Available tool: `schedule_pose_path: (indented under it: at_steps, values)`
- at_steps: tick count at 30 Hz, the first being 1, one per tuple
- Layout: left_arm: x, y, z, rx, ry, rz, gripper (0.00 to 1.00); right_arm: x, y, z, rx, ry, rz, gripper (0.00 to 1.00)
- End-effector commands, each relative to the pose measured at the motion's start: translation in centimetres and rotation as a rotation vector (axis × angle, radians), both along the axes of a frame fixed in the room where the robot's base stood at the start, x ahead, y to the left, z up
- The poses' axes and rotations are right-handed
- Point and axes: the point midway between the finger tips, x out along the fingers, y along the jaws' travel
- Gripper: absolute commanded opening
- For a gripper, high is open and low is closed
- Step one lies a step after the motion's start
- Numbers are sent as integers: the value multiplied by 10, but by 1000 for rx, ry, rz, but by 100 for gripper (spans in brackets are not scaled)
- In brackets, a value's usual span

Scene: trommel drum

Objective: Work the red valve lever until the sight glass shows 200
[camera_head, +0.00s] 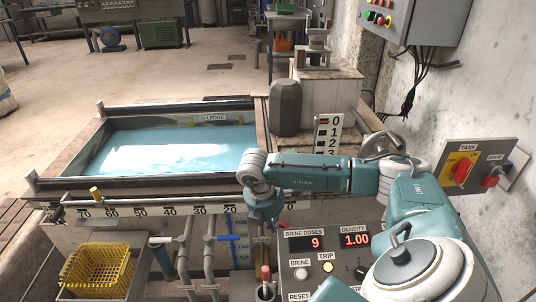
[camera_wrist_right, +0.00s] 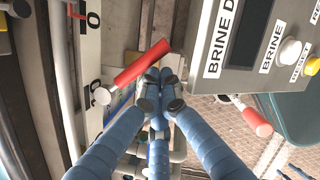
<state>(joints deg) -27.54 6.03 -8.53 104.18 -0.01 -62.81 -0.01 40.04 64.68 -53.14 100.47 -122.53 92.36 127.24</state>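My right gripper (camera_head: 265,222) hangs between the tank front and the control panel. In the right wrist view its blue fingers (camera_wrist_right: 160,88) come together at the tips, with nothing visible held. A red lever (camera_wrist_right: 143,62) with a pale end cap lies just past the fingertips; whether they touch it I cannot tell. A second red-handled lever (camera_wrist_right: 255,115) lies below the panel, and its upright handle shows in the head view (camera_head: 265,272). The sight glass scale (camera_head: 240,243) has blue marks, partly hidden by the gripper; its level is unreadable. My left gripper is out of view.
The control panel (camera_head: 318,262) shows brine doses 9 and density 1.00. A tank of blue liquid (camera_head: 170,148) stands behind a numbered rail (camera_head: 150,210). A yellow basket (camera_head: 97,270) sits at lower left.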

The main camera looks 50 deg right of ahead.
Motion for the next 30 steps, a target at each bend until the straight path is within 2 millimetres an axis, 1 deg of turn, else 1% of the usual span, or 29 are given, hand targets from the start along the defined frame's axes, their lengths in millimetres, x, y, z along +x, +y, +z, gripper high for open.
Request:
schedule_pose_path:
  at_steps: [1,6,8,10,14,18,21,24,27,30]
  values:
    - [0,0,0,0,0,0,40,-4,0,-3,-2,12,-2,0]
    - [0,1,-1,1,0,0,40,-5,0,-3,0,15,-3,0]
    - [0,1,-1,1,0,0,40,-4,1,0,0,14,-3,0]
    - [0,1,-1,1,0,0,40,-3,3,7,0,12,-3,0]
    - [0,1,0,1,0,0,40,0,10,32,0,4,-1,0]
    - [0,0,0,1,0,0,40,2,18,63,0,1,1,0]
    - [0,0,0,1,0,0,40,2,23,82,0,0,1,0]
    - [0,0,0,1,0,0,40,3,27,98,0,-2,1,0]
    - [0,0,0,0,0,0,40,3,30,109,0,-1,0,0]
    - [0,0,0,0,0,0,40,3,31,115,-1,0,0,0]
